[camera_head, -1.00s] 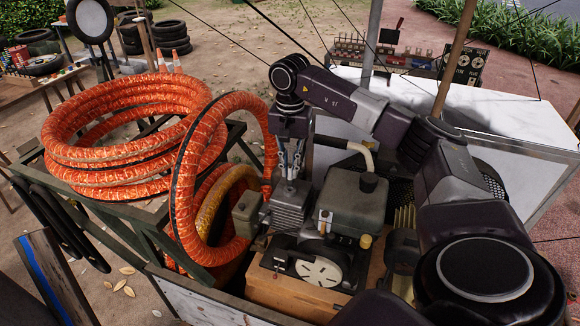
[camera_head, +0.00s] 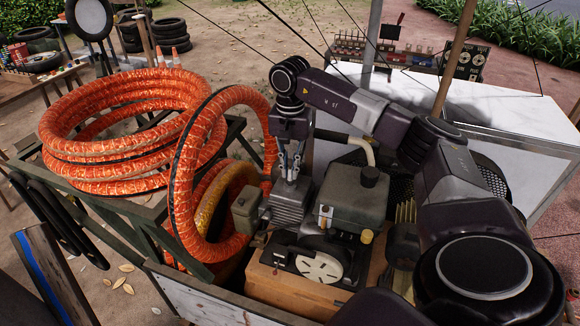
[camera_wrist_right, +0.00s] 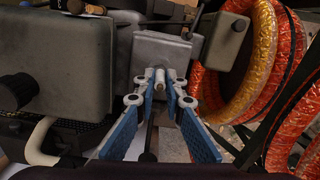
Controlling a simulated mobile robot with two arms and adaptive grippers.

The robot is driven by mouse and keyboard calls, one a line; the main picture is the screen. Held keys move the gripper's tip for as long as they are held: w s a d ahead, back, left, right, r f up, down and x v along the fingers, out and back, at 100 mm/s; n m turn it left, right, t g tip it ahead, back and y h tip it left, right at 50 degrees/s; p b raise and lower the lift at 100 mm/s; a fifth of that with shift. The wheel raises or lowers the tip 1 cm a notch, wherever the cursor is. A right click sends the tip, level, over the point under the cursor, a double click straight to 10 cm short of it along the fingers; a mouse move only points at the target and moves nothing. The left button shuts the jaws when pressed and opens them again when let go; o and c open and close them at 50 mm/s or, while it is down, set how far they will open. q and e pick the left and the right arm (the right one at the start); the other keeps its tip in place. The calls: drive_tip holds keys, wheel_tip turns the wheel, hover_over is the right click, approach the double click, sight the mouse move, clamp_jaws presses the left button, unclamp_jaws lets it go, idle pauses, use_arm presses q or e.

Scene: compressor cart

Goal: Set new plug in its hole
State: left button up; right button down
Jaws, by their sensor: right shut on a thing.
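My right gripper (camera_head: 290,165) points down over the finned grey cylinder (camera_head: 288,207) of the compressor engine. In the right wrist view, its blue-padded fingers (camera_wrist_right: 160,88) are closed in on a slim pale plug (camera_wrist_right: 160,79), which stands between the fingertips. The grey block (camera_wrist_right: 160,50) of the engine lies directly beyond the plug tip. The hole is hidden, and I cannot tell whether the plug touches or enters it. My left gripper is not in view.
A green-grey tank (camera_head: 352,197) stands close right of the gripper. An orange hose coil (camera_head: 130,130) lies at left, with a hanging loop (camera_head: 185,165) close beside the engine. A recoil starter (camera_head: 320,267) is in front. A white table top (camera_head: 500,125) is at right.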

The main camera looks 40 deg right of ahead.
drive_tip(key=shift+f, duration=0.2)
drive_tip(key=c, duration=1.6)
unclamp_jaws()
drive_tip(key=shift+r+p, duration=2.35)
drive_tip(key=shift+r, duration=0.75)
drive_tip(key=shift+s+f, duration=0.1)
drive_tip(key=shift+f, duration=0.05)
